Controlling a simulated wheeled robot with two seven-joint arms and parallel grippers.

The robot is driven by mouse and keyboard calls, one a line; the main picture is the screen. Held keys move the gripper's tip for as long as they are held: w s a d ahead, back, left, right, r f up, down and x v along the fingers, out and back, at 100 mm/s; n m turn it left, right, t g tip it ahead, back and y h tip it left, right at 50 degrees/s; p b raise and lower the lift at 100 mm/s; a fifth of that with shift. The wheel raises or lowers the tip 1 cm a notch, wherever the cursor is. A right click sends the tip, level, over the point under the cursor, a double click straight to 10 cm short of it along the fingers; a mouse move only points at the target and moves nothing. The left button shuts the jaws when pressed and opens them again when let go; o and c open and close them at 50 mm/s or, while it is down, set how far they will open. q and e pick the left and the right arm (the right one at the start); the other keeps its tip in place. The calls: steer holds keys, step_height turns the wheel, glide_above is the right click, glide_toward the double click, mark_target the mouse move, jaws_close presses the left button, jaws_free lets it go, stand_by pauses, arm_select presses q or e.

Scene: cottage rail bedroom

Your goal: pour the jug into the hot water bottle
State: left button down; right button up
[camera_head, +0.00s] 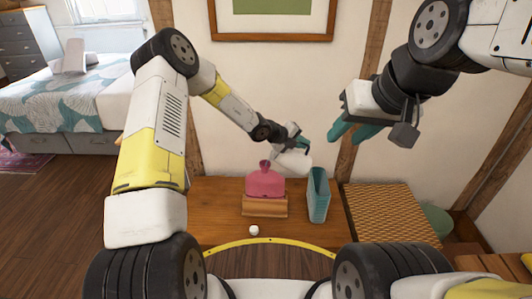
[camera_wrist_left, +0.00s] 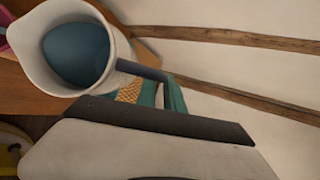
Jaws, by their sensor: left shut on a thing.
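A white jug (camera_head: 293,162) hangs above the table, right of and above the pink hot water bottle (camera_head: 264,184). The bottle stands upright in a wooden holder (camera_head: 265,207), its neck pointing up. My left gripper (camera_head: 300,145) is shut on the jug's handle. In the left wrist view, the jug (camera_wrist_left: 40,72) shows blue liquid inside and a dark handle (camera_wrist_left: 142,69); a sliver of pink shows at the left edge. I see no stream leaving the jug. My right gripper (camera_head: 354,132) is raised at the right, open and empty, its teal fingers apart.
A teal open-topped container (camera_head: 318,196) stands right of the bottle. A small white cap-like piece (camera_head: 254,230) lies on the wooden table (camera_head: 215,205) in front of the holder. A woven-topped surface (camera_head: 385,210) is at the right. A wall stands close behind.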

mark_target(295, 151)
arm_select(q)
steer(key=shift+s+a+r+n+t+h, duration=0.1)
steer(key=shift+a+r+n+t+h, duration=0.15)
steer(key=shift+a+r+h, duration=0.55)
steer(key=shift+s+a+r+n+t+h, duration=0.15)
steer(key=shift+a+r+t+h, duration=0.1)
steer(key=shift+a+r+h, duration=0.5)
stand_by(4.1)
steer(key=shift+w+d+r, duration=0.1)
steer(key=shift+d+r, duration=0.05)
steer(key=shift+d, duration=0.1)
